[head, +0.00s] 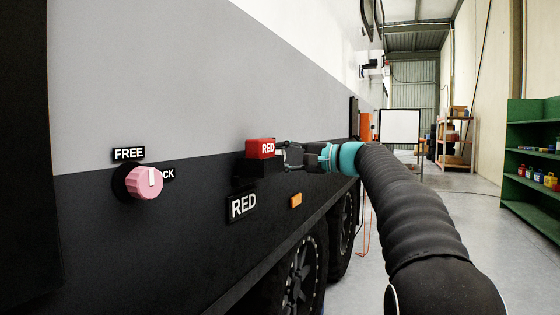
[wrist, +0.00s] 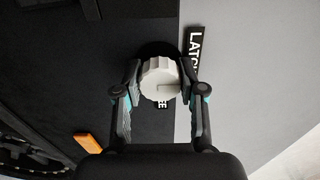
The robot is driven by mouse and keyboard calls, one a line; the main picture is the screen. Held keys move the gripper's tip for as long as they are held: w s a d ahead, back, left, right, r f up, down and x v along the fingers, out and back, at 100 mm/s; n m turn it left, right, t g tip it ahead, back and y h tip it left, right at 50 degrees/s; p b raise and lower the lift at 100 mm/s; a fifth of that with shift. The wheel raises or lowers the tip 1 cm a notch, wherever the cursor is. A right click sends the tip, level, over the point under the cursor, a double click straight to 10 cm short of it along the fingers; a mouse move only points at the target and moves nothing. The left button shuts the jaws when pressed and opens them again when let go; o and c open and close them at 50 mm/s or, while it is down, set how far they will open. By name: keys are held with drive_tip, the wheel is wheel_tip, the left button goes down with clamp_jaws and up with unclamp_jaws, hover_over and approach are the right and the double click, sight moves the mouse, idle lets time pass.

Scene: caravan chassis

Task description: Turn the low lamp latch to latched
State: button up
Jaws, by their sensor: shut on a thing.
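A pale grey round knob (wrist: 158,80) sits on the vehicle's side wall in the wrist view, with a thin dark mark on its face. My gripper (wrist: 160,86) has one finger on each side of the knob and is shut on it. A second label ending in "EE" (wrist: 162,104) is partly covered below the knob. In the head view my gripper (head: 291,155) reaches the wall behind a red block. The knob is hidden there.
The red block (head: 261,148) marked RED sits on a black holder, with a RED plate (head: 243,205) below. A pink knob (head: 145,182) with FREE and partly hidden LOCK labels is at left. An orange marker (head: 296,201) is below my gripper. Green shelves (head: 530,145) stand at right; the floor between is clear.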

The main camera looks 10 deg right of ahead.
idle(0.5)
drive_tip(key=o, duration=1.2)
drive_tip(key=shift+c, duration=0.2)
drive_tip(key=v, duration=1.2)
